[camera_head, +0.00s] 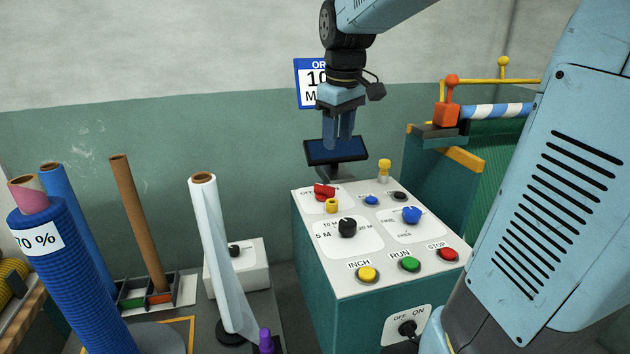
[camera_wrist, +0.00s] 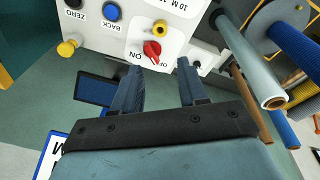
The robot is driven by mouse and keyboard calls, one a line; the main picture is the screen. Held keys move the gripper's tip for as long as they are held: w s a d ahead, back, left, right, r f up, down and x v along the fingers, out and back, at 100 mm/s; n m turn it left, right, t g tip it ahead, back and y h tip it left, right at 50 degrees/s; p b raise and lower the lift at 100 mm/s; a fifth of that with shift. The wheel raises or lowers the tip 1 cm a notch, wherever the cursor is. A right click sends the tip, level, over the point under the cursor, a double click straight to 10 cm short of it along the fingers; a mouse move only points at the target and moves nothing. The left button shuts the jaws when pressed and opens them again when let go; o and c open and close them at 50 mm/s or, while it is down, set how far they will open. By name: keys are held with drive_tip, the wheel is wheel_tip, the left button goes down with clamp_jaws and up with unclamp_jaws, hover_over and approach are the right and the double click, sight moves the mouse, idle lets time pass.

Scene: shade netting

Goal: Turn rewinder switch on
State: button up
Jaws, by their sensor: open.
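A red rotary switch (camera_head: 324,191) sits at the back left corner of the white console top (camera_head: 345,273), with an OFF label to its left. In the wrist view the red switch (camera_wrist: 152,50) shows between ON and OFF labels, just beyond the gap between the fingertips. I cannot tell surely which label its pointer faces. My gripper (camera_head: 338,143) hangs above and behind the switch, pointing down, open and empty. In the wrist view its two fingers (camera_wrist: 161,68) are apart and not touching the switch. A black switch (camera_head: 407,328) with OFF and ON labels is on the console's front face.
A yellow knob (camera_head: 332,205) is close in front of the red switch. A dark screen (camera_head: 336,150) stands behind the console. Blue, black, yellow, green and red (camera_head: 447,254) controls fill the top. Rolls and tubes (camera_head: 215,250) stand left; a machine with a striped roller (camera_head: 497,110) is right.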

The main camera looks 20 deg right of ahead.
sight(324, 186)
drive_tip(key=w+f+n+g, duration=0.2)
drive_tip(key=w+n, duration=0.1)
drive_tip(key=w, duration=0.6)
drive_tip(key=f, duration=1.4)
drive_tip(key=shift+w+d+f, duration=0.15)
drive_tip(key=shift+w, duration=0.05)
